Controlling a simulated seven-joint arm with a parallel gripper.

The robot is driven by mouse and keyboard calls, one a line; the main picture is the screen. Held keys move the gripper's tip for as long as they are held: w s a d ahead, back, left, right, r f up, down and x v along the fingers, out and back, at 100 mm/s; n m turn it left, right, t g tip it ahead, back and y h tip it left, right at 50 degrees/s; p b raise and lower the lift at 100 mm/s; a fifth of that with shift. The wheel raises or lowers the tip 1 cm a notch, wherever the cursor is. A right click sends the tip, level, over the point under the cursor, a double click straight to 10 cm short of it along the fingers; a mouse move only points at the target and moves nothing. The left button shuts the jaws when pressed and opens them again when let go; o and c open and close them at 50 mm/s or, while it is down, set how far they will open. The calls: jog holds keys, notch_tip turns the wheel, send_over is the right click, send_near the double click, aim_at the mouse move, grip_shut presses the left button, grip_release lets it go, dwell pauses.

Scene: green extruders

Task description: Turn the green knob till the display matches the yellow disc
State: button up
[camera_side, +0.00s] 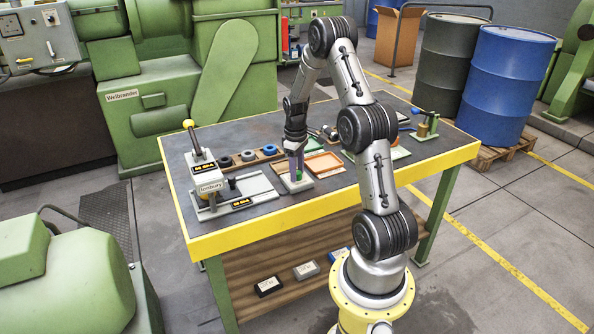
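A grey box (305,183) sits near the front edge of the workbench, with a small patch of green on it that looks like the green knob (299,176). My gripper (296,172) points straight down at this box, with its fingers at or just above the knob. The fingers hide most of the knob, and I cannot tell whether they touch it or how far apart they are. I cannot make out a display on this box or a yellow disc. Dark panels with yellow characters show on the lever press (203,168) and on its base (241,203), too small to read.
The lever press with a yellow ball handle stands at the bench's left. An orange tray (325,164) is close on the right. A brass-coloured part (423,130) stands at the right end.

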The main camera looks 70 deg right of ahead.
grip_shut()
jog(key=shift+m, duration=2.8)
jog(key=shift+o, duration=2.2)
grip_release()
notch_tip(320, 180, up, 14)
jog(key=shift+w+a, duration=0.2)
jog(key=shift+a, duration=0.05)
